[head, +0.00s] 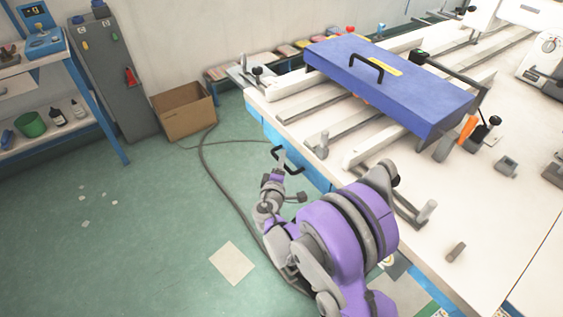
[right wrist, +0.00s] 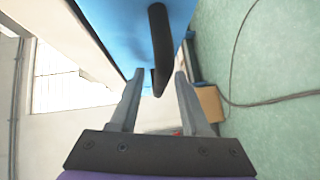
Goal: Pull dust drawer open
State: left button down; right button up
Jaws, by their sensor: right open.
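The blue dust drawer front (head: 315,172) is on the side of the white table, partly hidden behind my right arm. It shows as a blue panel (right wrist: 118,28) in the right wrist view. Its black bar handle (head: 293,169) sticks out over the floor; in the right wrist view the handle (right wrist: 159,40) runs between and past the fingertips. My right gripper (head: 279,160) is at the handle with its two grey fingers apart, one on each side of the bar in the right wrist view (right wrist: 160,78). I cannot tell whether a finger touches it. My left gripper is not in view.
A blue box cover (head: 390,85) with a black handle lies across rails on the white table (head: 480,225). A cardboard box (head: 186,112) and a cable (head: 215,180) are on the green floor. The floor left of my right arm is mostly clear.

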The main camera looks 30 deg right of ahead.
grip_shut()
dwell(1.5)
